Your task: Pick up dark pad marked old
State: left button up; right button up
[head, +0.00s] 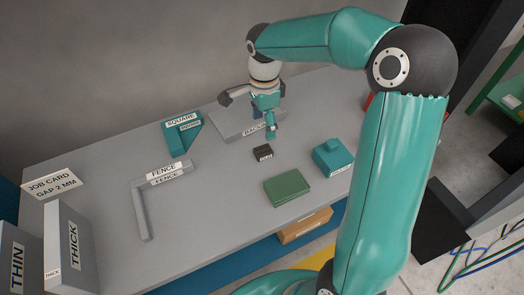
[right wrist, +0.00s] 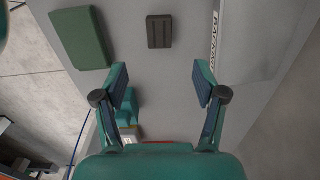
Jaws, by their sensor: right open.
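The dark pad (head: 263,153) is a small, near-black block lying flat on the grey table, with a small light label too tiny to read surely. In the right wrist view the dark pad (right wrist: 159,31) lies beyond the fingertips, roughly centred between them, with its ribbed top showing. My right gripper (head: 262,108) is above the table, behind the pad in the head view. In the right wrist view my right gripper (right wrist: 160,82) has its fingers wide apart and nothing between them. It does not touch the pad. My left gripper is not in view.
A green block (head: 287,187) lies in front of the pad, and a teal block (head: 333,156) stands to its right. A grey backing block (head: 232,124) lies behind. The fence (head: 141,212) and square (head: 182,137) are to the left. Bare table surrounds the pad.

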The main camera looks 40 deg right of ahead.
aim_at(263, 150)
notch_tip(263, 150, down, 11)
jog(key=shift+a+r+p, duration=0.1)
jog(key=shift+p, duration=0.35)
jog(key=c, duration=1.2)
